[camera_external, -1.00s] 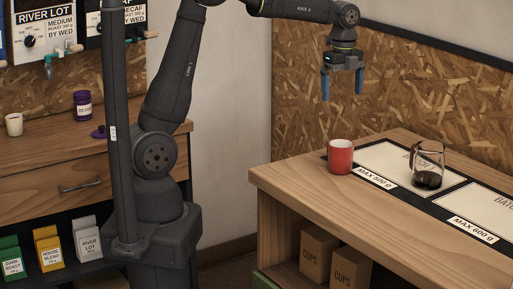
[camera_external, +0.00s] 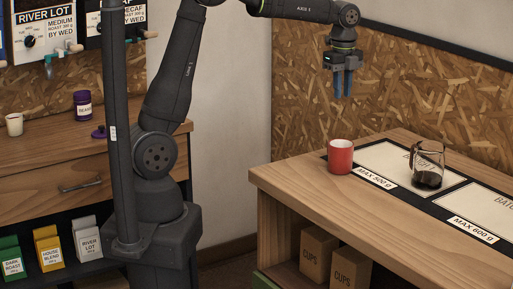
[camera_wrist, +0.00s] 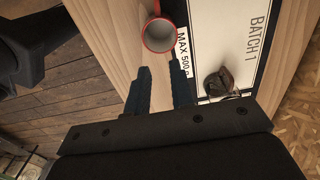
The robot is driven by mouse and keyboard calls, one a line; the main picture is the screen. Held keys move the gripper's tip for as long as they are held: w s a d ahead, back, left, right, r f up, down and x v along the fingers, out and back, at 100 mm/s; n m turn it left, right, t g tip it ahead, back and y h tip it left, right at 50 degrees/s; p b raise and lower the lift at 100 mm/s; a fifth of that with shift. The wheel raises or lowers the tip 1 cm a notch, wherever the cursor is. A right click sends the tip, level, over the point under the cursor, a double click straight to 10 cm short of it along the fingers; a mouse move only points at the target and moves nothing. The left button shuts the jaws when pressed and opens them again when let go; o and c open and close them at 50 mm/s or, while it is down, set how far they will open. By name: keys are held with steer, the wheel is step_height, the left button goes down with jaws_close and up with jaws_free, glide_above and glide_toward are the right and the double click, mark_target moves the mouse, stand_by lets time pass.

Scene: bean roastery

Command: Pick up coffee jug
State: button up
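The coffee jug (camera_external: 428,164) is clear glass with dark coffee in the bottom. It stands upright on the right-hand bench, at the right end of the batch 1 area. It also shows in the wrist view (camera_wrist: 219,82), right of my fingers. My gripper (camera_external: 343,96) hangs fingers-down above the bench, up and left of the jug. In the wrist view my gripper (camera_wrist: 162,75) has a narrow gap between its two fingers, with nothing held.
A red mug (camera_external: 340,158) stands on the bench left of the jug, also in the wrist view (camera_wrist: 158,36). A black mat (camera_external: 404,188) with white batch panels lies under the jug. A chipboard wall (camera_external: 420,90) rises behind. Bench wood in front is clear.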

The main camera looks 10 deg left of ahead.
steer(key=n+t+h, duration=0.4)
steer(key=n+h, duration=0.4)
steer(key=n, duration=0.6)
glide_toward(411, 163)
steer(key=shift+n, duration=0.3)
steer(key=d, duration=0.1)
steer(key=w+d+f, duration=0.1)
steer(key=d, duration=0.1)
steer(key=shift+w+d+f, duration=0.1)
steer(key=shift+w+f, duration=0.25)
steer(key=shift+x, duration=2.7)
steer(key=shift+w, duration=0.15)
jaws_close()
